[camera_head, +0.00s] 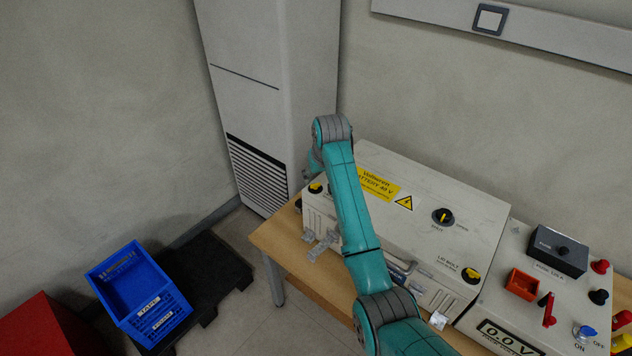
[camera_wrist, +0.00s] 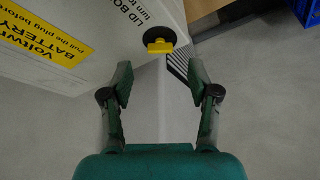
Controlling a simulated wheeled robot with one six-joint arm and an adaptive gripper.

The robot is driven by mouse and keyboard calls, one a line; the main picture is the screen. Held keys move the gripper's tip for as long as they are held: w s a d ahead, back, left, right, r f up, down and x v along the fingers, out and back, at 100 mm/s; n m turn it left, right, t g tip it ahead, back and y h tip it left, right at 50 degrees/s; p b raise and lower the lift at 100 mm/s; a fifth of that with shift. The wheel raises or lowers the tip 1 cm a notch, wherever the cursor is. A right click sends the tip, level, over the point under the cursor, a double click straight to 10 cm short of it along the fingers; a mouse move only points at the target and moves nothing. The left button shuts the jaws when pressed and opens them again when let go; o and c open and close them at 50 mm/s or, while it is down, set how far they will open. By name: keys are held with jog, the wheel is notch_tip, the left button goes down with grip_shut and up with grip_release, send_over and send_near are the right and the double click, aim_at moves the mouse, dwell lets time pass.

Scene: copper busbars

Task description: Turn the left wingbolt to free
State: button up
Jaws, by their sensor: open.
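The left wingbolt, a yellow wing on a black round base, sits at a corner of the battery box lid; it shows in the wrist view (camera_wrist: 160,46) and small in the head view (camera_head: 315,188). In the wrist view its wing lies roughly crosswise. My gripper (camera_wrist: 160,78) is open and empty, its two fingers apart. The bolt appears just beyond the fingertips, between their lines, and no contact shows. In the head view my arm covers part of the box (camera_head: 420,185), and the gripper's fingers cannot be made out.
A second yellow wingbolt (camera_head: 471,275) and a black rotary knob (camera_head: 443,216) are on the lid. Right of the box stands a meter panel (camera_head: 508,338) with a red switch. The wooden table (camera_head: 272,238) ends at left; a blue crate (camera_head: 140,290) stands beyond.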

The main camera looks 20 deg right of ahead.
aim_at(316, 184)
jog(key=shift+x, duration=2.45)
grip_shut()
